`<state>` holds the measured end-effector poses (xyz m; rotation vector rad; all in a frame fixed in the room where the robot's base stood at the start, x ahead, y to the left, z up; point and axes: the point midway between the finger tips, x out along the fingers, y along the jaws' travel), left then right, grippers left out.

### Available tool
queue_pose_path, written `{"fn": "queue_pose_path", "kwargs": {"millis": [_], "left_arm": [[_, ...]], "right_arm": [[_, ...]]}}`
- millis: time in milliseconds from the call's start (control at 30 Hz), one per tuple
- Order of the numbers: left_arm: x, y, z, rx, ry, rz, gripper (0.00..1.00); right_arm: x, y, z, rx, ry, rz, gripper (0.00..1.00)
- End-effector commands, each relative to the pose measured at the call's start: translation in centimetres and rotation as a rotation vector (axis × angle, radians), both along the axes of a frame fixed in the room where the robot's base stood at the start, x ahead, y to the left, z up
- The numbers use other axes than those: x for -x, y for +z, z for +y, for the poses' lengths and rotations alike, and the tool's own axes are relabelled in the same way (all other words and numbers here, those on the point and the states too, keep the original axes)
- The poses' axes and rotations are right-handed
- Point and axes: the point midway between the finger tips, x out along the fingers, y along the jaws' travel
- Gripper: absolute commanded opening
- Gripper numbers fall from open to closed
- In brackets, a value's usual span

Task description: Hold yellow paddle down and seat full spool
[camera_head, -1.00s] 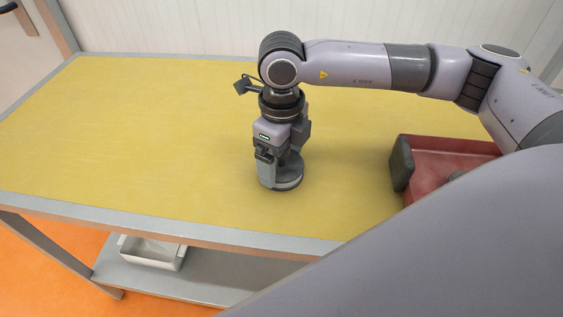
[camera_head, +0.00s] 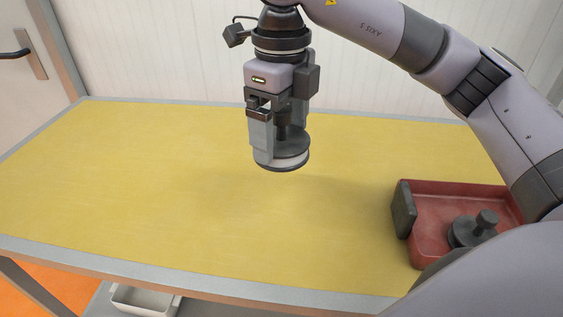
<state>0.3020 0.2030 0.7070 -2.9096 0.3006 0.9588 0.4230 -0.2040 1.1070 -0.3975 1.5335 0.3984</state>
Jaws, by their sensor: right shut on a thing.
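My right gripper (camera_head: 276,140) is shut on a dark grey spool (camera_head: 292,144) with a round flange, a stem and a pale underside. It holds the spool upright above the table, and the fingers hide part of its stem. A second dark round piece with a knob (camera_head: 474,229) lies in the red tray (camera_head: 447,189) at the right; I cannot tell if it is also a spool. No yellow paddle can be made out. My left gripper is not in view.
The table with a yellow top (camera_head: 150,200) is bare across its left and middle. A dark block (camera_head: 404,209) is at the tray's left wall. A white bin (camera_head: 143,300) sits on the shelf below. My right arm covers the right side.

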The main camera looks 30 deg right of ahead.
Motion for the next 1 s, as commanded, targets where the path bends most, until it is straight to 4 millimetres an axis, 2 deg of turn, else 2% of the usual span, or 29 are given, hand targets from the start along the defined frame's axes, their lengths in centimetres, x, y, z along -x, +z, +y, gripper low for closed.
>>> {"fn": "queue_pose_path", "kwargs": {"millis": [100,367,567,767,1000], "left_arm": [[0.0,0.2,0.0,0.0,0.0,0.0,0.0],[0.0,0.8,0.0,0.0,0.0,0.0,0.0],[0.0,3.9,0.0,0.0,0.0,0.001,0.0],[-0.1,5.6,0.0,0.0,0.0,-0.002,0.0],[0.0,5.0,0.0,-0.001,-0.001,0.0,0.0]], "right_arm": [[0.0,2.1,0.0,0.001,0.0,-0.003,0.54],[0.0,4.2,0.0,0.0,0.0,-0.001,0.54],[0.0,7.7,0.0,0.0,0.001,0.0,0.54],[0.0,10.5,0.0,0.001,0.0,-0.003,0.54],[0.0,13.6,0.0,0.002,-0.001,-0.005,0.54]]}}
